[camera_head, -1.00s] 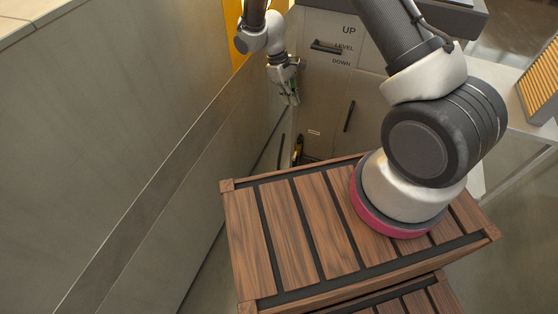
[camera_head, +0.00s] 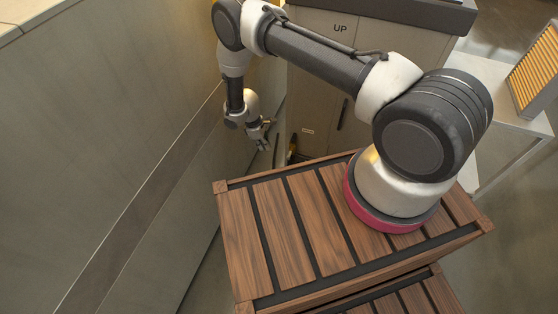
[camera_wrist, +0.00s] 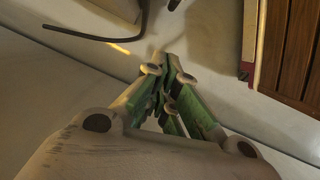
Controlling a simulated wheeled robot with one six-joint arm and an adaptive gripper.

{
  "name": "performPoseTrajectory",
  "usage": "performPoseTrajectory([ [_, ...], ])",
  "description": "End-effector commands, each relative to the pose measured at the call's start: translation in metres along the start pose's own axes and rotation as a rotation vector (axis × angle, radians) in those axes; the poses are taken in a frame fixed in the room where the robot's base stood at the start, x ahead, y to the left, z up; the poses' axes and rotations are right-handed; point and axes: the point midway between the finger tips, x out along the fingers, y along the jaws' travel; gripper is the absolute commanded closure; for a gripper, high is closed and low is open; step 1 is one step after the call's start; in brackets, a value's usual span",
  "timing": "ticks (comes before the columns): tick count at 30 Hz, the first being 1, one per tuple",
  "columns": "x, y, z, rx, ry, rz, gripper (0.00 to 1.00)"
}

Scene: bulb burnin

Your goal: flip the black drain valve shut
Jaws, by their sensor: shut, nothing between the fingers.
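My gripper (camera_head: 264,142) is low beside the left wall, in front of the grey cabinet (camera_head: 312,98). In the wrist view its green-padded fingers (camera_wrist: 168,62) are shut and empty, pointing towards the floor. I cannot surely make out the black drain valve. A small yellow and black thing (camera_head: 292,149) stands low by the cabinet, just right of my gripper and apart from it. A thin dark bent rod (camera_wrist: 90,37) shows at the upper left of the wrist view; I cannot tell what it belongs to.
The grey wall (camera_head: 150,185) runs close along the left. My wooden-slatted top (camera_head: 282,205) is at front right. A pale table (camera_head: 505,88) with a yellow-ribbed panel (camera_head: 537,70) is at right. The cabinet bears the label UP; my arm covers part of its front.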

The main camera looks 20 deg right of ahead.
Motion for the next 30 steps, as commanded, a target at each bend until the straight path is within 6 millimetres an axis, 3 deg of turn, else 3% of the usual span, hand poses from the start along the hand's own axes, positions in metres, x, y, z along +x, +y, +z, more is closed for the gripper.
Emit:
performPoseTrajectory([
  [8,0.023,-0.001,0.001,0.001,-0.002,-0.002,1.00],
  [19,0.102,-0.001,0.001,0.002,-0.001,-0.002,1.00],
  [24,0.106,0.000,0.026,0.002,-0.002,-0.001,1.00],
  [30,0.109,0.000,0.038,0.002,0.000,0.000,1.00],
])
